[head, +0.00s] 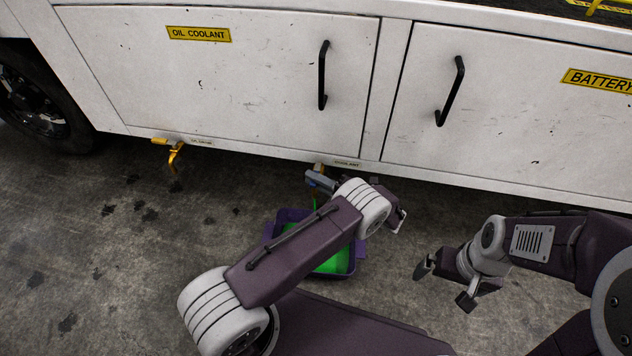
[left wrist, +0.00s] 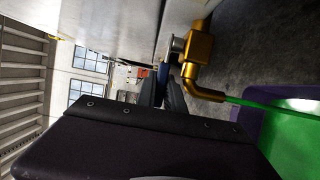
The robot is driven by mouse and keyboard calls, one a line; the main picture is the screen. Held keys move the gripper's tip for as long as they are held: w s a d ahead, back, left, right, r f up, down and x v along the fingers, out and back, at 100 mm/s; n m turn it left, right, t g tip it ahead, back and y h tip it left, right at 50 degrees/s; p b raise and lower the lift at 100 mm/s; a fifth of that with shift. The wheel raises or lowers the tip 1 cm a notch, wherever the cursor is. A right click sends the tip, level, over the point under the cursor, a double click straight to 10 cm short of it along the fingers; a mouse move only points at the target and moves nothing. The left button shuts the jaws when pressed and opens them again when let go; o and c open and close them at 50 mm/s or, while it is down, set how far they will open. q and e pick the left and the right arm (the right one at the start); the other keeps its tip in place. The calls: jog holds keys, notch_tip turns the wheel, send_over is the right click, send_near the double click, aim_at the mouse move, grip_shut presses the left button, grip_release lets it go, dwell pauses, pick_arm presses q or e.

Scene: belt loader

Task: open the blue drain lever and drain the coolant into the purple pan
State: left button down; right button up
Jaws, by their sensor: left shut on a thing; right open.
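The purple pan (head: 345,270) sits on the floor under the coolant drain, with bright green coolant (head: 333,263) in it. A thin green stream (head: 315,203) falls from the drain into the pan. In the left wrist view the brass drain valve (left wrist: 199,50) has a bent spout, and green liquid (left wrist: 245,103) runs from it to the pan (left wrist: 268,112). My left gripper (head: 312,182) is shut on the blue drain lever (left wrist: 163,71), mostly hidden by the fingers (left wrist: 170,90). My right gripper (head: 446,283) is open and empty above the floor, right of the pan.
A second drain with a yellow lever (head: 174,154) hangs left, under the white vehicle panel (head: 250,90). A small "COOLANT" label (head: 347,163) is on the lower edge. A black tyre (head: 40,105) stands at far left. My left arm covers part of the pan.

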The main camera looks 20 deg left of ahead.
pick_arm(q)
jog(key=c, duration=1.7)
grip_release()
jog(key=p+v, duration=0.1)
jog(key=v, duration=0.8)
jog(key=shift+p, duration=0.35)
